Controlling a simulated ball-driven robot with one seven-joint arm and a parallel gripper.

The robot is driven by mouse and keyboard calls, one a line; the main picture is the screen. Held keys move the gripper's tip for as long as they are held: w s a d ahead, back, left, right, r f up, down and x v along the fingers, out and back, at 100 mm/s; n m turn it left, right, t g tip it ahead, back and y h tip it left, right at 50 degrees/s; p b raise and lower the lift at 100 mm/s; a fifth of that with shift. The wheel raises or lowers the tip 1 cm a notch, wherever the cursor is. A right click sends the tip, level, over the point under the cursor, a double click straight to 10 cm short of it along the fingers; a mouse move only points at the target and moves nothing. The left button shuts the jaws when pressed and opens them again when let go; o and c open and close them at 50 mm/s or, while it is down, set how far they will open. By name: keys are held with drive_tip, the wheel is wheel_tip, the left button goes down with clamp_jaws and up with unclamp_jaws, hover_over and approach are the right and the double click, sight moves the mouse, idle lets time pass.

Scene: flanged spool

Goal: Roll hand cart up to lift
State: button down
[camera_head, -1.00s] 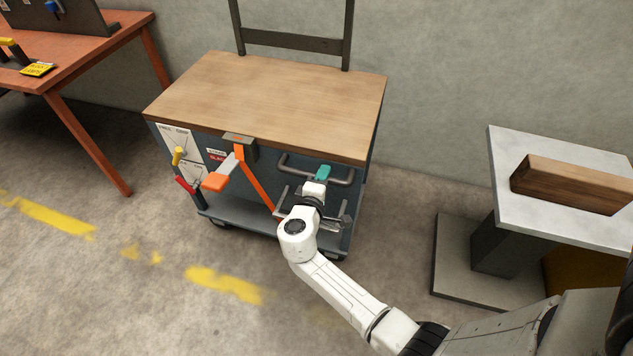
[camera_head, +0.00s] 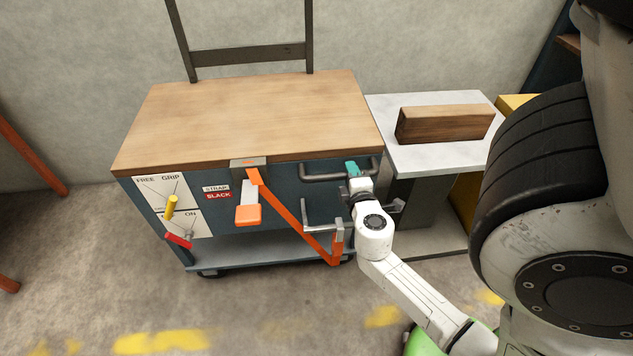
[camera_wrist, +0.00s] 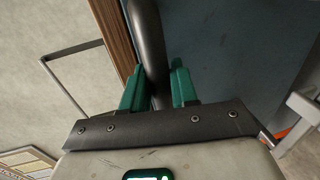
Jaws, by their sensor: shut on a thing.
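The hand cart has a wooden top (camera_head: 250,115), a dark blue body and a lower shelf on castors. A grey handle bar (camera_head: 318,176) runs along its front right. My gripper (camera_head: 353,168) is shut on this bar; the wrist view shows its teal fingers (camera_wrist: 158,88) on either side of the dark bar (camera_wrist: 150,45). The lift's pale platform (camera_head: 440,158) stands just right of the cart, with a brown wooden block (camera_head: 445,123) on it. The cart's right edge hides part of the lift's side, so I cannot tell whether they touch.
The cart's front carries a yellow lever (camera_head: 171,207) under FREE/GRIP, a red lever (camera_head: 178,240) by ON, and a STRAP SLACK label (camera_head: 217,192). An orange strap (camera_head: 295,218) slants down to a lower bracket. Floor in front is clear, with worn yellow marks.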

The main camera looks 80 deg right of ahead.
sight(373, 175)
drive_tip(key=shift+s+d+b, duration=0.15)
drive_tip(key=shift+s+d, duration=0.15)
drive_tip(key=shift+s, duration=0.55)
drive_tip(key=shift+s+d+b, duration=0.15)
drive_tip(key=shift+s+d, duration=0.15)
drive_tip(key=shift+s, duration=0.55)
drive_tip(key=shift+s+d+b, duration=0.15)
drive_tip(key=shift+s+d, duration=0.15)
drive_tip(key=shift+s, duration=0.55)
drive_tip(key=c, duration=1)
unclamp_jaws()
drive_tip(key=shift+d, duration=0.1)
drive_tip(key=shift+c, duration=0.2)
drive_tip(key=b+v, duration=0.2)
drive_tip(key=v, duration=0.9)
drive_tip(key=shift+f, duration=0.1)
